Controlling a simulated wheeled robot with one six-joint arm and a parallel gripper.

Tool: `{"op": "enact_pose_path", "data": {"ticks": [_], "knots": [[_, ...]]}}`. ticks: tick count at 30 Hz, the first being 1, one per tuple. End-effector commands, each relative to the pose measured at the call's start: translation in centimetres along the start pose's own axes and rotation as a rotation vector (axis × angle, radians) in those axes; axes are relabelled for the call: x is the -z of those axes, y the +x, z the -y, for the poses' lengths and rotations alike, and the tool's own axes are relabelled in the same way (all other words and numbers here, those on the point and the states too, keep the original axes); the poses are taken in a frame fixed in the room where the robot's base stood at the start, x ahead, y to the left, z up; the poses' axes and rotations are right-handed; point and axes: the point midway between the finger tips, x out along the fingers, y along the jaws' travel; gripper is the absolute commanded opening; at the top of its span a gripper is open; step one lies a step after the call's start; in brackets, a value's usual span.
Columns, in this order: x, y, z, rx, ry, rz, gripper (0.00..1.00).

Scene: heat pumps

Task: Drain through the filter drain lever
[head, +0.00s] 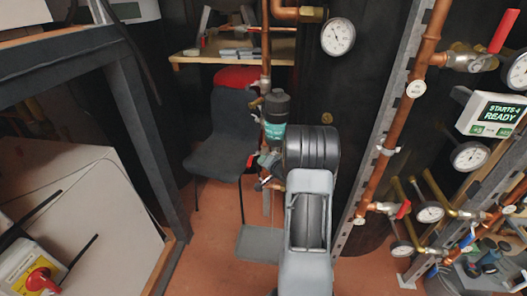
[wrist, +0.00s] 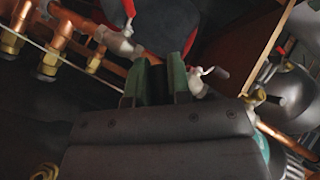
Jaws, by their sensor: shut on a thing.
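The filter (head: 275,112) is a dark canister with a teal label on the copper riser, just left of my arm in the head view. A small valve with a dark-tipped lever (head: 264,183) sits below it. In the wrist view, my gripper (wrist: 158,82) has two green fingers close together, with a narrow dark piece between them. I take this piece to be the filter drain lever, but most of it is hidden. A pale valve with a small bent handle (wrist: 214,73) is just right of the fingers. My arm hides the fingers in the head view.
A dark chair (head: 225,130) stands behind the pipework. A copper pipe with gauges and a red lever (head: 503,30) rises at the right. A dark frame (head: 135,130) and a white cabinet (head: 85,215) stand at the left. Reddish floor (head: 215,225) shows between.

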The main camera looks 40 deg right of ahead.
Motion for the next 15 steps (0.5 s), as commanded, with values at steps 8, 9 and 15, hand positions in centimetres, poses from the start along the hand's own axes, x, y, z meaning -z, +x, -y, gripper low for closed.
{"op": "enact_pose_path", "data": {"ticks": [8,9,15], "knots": [[0.1,-0.4,-0.8,-0.184,-0.182,0.055,0.00],[0.0,-0.5,-1.1,-0.209,-0.208,0.062,0.00],[0.0,-0.7,-2.1,-0.331,-0.330,0.095,0.00]]}}
